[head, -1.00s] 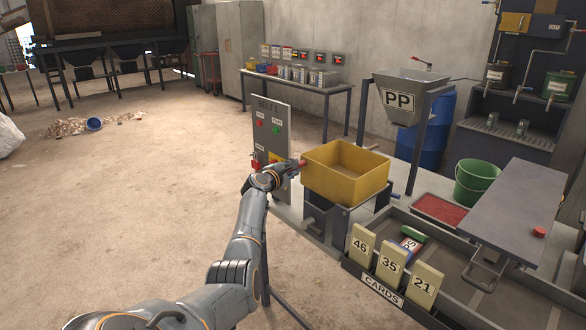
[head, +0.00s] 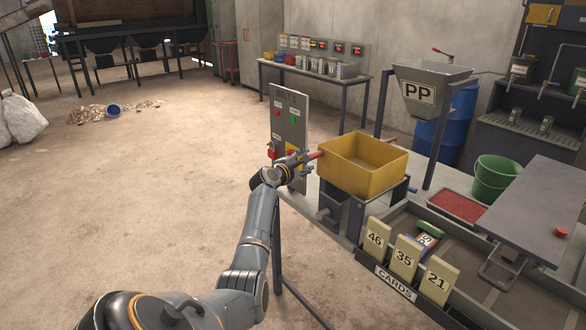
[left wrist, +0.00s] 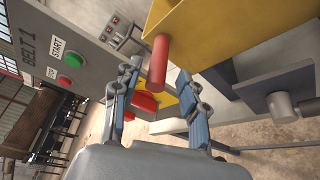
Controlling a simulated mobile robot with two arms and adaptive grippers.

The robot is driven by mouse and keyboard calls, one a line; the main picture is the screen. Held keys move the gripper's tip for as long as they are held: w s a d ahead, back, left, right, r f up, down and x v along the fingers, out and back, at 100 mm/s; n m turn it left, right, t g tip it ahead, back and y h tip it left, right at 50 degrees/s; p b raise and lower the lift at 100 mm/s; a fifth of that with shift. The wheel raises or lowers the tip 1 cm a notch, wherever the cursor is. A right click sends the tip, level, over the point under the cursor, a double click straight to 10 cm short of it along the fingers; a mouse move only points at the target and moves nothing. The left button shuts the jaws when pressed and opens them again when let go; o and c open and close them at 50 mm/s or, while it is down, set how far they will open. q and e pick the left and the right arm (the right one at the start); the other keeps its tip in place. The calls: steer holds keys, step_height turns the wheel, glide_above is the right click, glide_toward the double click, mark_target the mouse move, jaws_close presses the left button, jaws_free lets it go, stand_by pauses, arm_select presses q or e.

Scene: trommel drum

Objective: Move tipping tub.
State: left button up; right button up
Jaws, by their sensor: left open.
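The yellow tipping tub (head: 362,176) sits level on a dark stand (head: 340,212) in the head view, right of the control panel. A red handle (head: 315,155) sticks out from its left side. In the left wrist view the tub (left wrist: 230,30) fills the upper right, and the red handle (left wrist: 159,62) points towards the camera. My left gripper (head: 301,160) is at the handle. In the left wrist view the gripper (left wrist: 157,82) is open, with the handle's end between its fingertips and gaps at both sides. My right gripper is not in view.
The grey BELT 1 panel (head: 289,120) with buttons stands close behind my left gripper. A tray with number cards (head: 404,258) lies in front of the tub. The floor at left is open.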

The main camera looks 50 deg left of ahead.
arm_select(q)
steer(key=v, duration=0.8)
steer(key=shift+s, duration=0.25)
steer(key=shift+d, duration=0.1)
stand_by(0.3)
